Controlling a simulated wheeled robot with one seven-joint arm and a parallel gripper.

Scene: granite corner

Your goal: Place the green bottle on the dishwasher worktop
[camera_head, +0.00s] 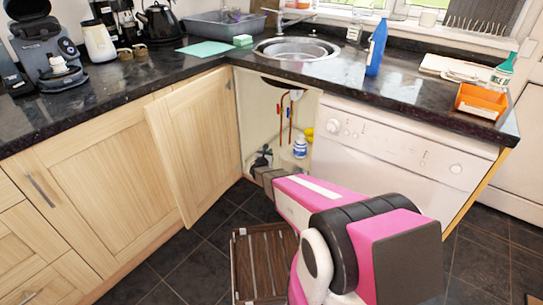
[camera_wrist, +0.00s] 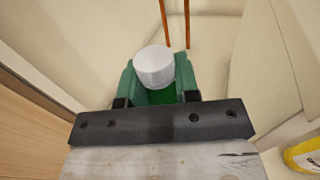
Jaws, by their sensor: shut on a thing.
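A green bottle (camera_wrist: 183,75) with a white cap is between my gripper's fingers (camera_wrist: 156,98) in the wrist view. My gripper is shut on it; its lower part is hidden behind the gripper. In the head view my arm reaches into the open cupboard under the sink, and the held bottle cannot be made out there. The dishwasher worktop (camera_head: 420,92) is dark granite above the white dishwasher (camera_head: 400,145).
An orange tray (camera_head: 481,101), white boards (camera_head: 455,68) and a blue bottle (camera_head: 376,47) occupy parts of the worktop, with bare granite between. The cupboard door (camera_head: 195,140) stands open. Inside are red pipes (camera_head: 283,108), a white-blue bottle (camera_head: 300,148) and a yellow item (camera_wrist: 304,155).

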